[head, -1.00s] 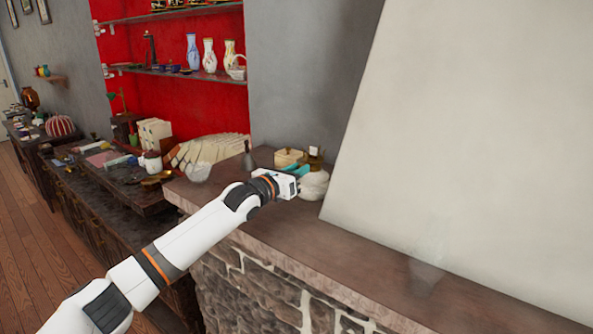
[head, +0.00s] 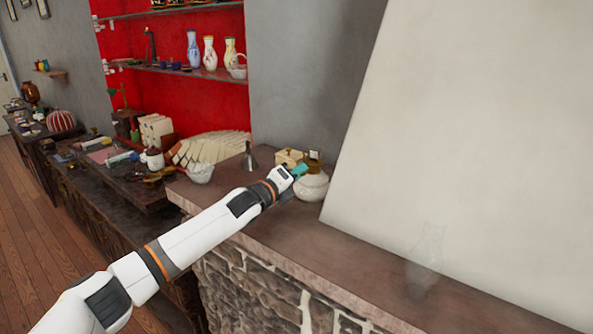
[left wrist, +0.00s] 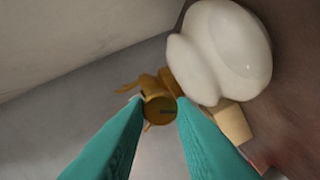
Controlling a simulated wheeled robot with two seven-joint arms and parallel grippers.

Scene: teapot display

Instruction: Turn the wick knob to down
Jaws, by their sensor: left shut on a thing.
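The wick knob (left wrist: 160,111) is a small round brass knob with a dark mark on its face, pointing right in the left wrist view. It sits on brass fittings beside a rounded white lamp body (left wrist: 228,50). The same white body (head: 312,187) stands on the stone counter in the head view, where the knob is too small to make out. My left gripper (head: 299,170) has teal fingers at the lamp's upper left. In the left wrist view its fingertips (left wrist: 158,105) are shut on the knob, one on each side. My right gripper is not in view.
A tan box (head: 289,157) and a grey cone-shaped thing (head: 250,160) stand near the lamp. A large pale panel (head: 460,130) leans at the right. A clear glass vessel (head: 427,258) stands on the counter (head: 340,255) in front of it. The counter's front is otherwise clear.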

